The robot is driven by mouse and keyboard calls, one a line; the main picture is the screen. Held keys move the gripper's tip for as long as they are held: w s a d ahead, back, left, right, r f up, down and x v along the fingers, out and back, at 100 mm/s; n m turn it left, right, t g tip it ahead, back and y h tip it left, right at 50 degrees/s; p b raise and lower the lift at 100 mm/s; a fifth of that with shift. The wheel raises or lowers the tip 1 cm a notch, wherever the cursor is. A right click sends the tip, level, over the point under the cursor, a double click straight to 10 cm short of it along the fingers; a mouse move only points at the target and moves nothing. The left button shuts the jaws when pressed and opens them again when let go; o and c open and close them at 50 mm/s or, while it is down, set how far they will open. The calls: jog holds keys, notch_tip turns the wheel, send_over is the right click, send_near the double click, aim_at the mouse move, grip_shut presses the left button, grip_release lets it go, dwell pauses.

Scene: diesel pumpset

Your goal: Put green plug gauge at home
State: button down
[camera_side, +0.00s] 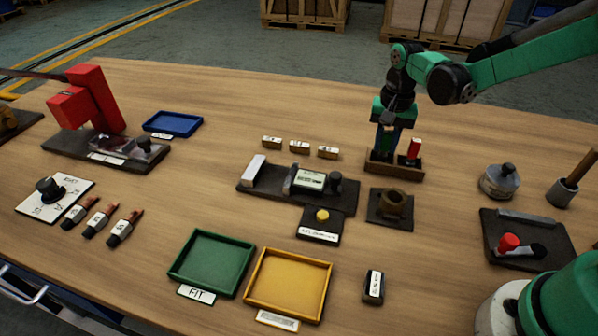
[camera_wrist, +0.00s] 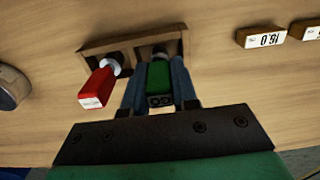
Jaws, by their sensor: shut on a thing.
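The green plug gauge (camera_wrist: 159,80) is between the fingers of my gripper (camera_wrist: 160,98) in the wrist view. My gripper is shut on its green handle. The gauge is at the brown wooden holder (camera_wrist: 122,45), over or in the hole beside the red plug gauge (camera_wrist: 99,88); how deep it sits cannot be told. In the side view my gripper (camera_side: 388,140) points down at the left part of the holder (camera_side: 405,172). The red plug gauge (camera_side: 414,148) stands upright in the right part. My fingers mostly hide the green gauge in the side view.
Several small labelled blocks (camera_side: 299,146) lie left of the holder. A dark square block with a ring (camera_side: 396,205) is just in front of it. A round metal pot (camera_side: 499,181) stands to the right. Green (camera_side: 176,277) and yellow (camera_side: 248,295) trays lie at the front.

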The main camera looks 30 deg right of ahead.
jog(key=shift+f, duration=0.35)
jog(key=c, duration=0.6)
grip_release()
jog(key=shift+r, duration=3.5)
jog(key=shift+s+a+r, duration=0.15)
jog(key=shift+s+r, duration=0.1)
jog(key=shift+r, duration=0.1)
jog(key=s+a+r+n+t, duration=0.2)
jog(key=s+a+n+t, duration=0.2)
jog(key=s+n+t, duration=0.3)
jog(key=s+n, duration=0.2)
jog(key=s, duration=0.1)
jog(key=shift+s+a+r, duration=0.15)
jog(key=shift+a+r, duration=0.25)
